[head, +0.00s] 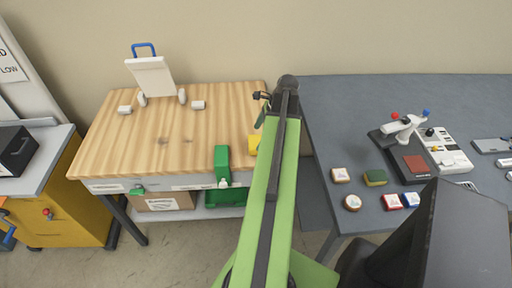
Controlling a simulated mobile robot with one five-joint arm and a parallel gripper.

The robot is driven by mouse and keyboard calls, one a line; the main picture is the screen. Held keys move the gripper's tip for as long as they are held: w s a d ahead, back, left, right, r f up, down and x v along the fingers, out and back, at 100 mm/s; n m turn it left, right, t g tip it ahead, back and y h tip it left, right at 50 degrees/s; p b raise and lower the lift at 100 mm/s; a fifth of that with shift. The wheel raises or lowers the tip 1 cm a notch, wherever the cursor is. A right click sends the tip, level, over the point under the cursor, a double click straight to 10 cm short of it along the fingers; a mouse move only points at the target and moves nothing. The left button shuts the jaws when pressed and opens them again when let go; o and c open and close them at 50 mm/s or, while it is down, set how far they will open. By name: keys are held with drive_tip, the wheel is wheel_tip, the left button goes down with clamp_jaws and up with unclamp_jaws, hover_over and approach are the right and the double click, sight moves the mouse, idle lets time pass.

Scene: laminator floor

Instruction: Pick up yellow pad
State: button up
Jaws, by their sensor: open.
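A yellow block, which looks like the yellow pad (253,144), sits near the front right edge of the wooden table (120,150). My green arm covers its right side. My gripper (262,98) is small and dark in the head view, at the arm's far end above the table's right edge. It is open, with nothing visible in it, and is farther back than the yellow pad and apart from it.
A green block (222,164) stands left of the yellow pad at the front edge. A white board (151,76) and several white pieces are at the back. The grey table (330,110) on the right holds small blocks and devices.

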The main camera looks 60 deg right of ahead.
sight(254, 141)
drive_tip(key=b+x, duration=0.3)
drive_tip(key=x, duration=0.1)
drive_tip(key=shift+a+f+b, duration=0.3)
drive_tip(key=shift+f, duration=0.05)
drive_tip(key=shift+r, duration=0.15)
drive_tip(key=shift+c, duration=0.3)
drive_tip(key=c, duration=1.4)
drive_tip(key=shift+r+p, duration=0.65)
drive_tip(key=shift+p, duration=0.15)
wheel_tip(254, 141, up, 4)
drive_tip(key=p, duration=0.4)
drive_tip(key=s+r+p, duration=0.2)
drive_tip(key=s, duration=0.2)
drive_tip(key=s+d+r+p, duration=0.1)
drive_tip(key=s, duration=0.2)
drive_tip(key=s+r+p, duration=0.2)
drive_tip(key=s, duration=0.2)
drive_tip(key=shift+s+d+r+p, duration=0.15)
drive_tip(key=shift+s+r+p, duration=0.15)
drive_tip(key=shift+r+p, duration=0.05)
drive_tip(key=o, duration=1)
drive_tip(key=c, duration=0.7)
drive_tip(key=shift+o, duration=0.2)
drive_tip(key=shift+s, duration=0.1)
